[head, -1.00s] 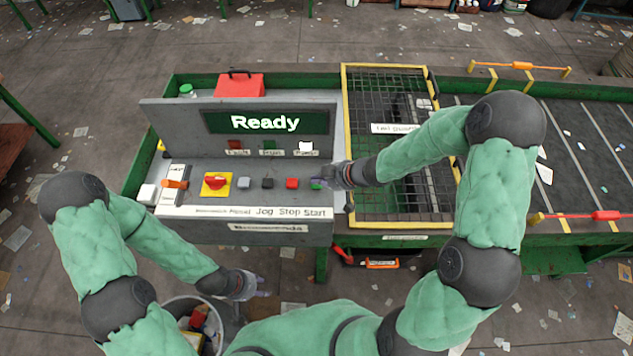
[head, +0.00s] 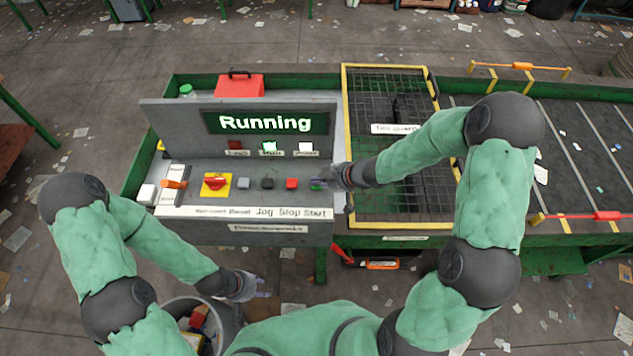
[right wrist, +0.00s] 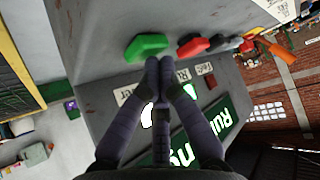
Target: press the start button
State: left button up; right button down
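The green start button (head: 316,184) is at the right end of the button row on the grey control panel (head: 200,147), above the word Start. My right gripper (head: 328,180) is at the button. In the right wrist view its two fingers are shut together, tips (right wrist: 159,62) at the edge of the green button (right wrist: 146,47); whether they touch it I cannot tell. The display (head: 265,122) reads "Running", and the middle lamp (head: 269,147) below it is lit green.
A yellow-framed mesh guard (head: 344,140) stands right of the panel. A grey bin (head: 226,318) is below.

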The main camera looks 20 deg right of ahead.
jog(key=shift+r+p, duration=0.8)
jog(key=shift+p, duration=0.15)
jog(key=shift+r, duration=0.1)
notch_tip(320, 180, up, 5)
jog(key=p, duration=0.5)
jog(key=shift+p, duration=0.35)
dwell(0.4)
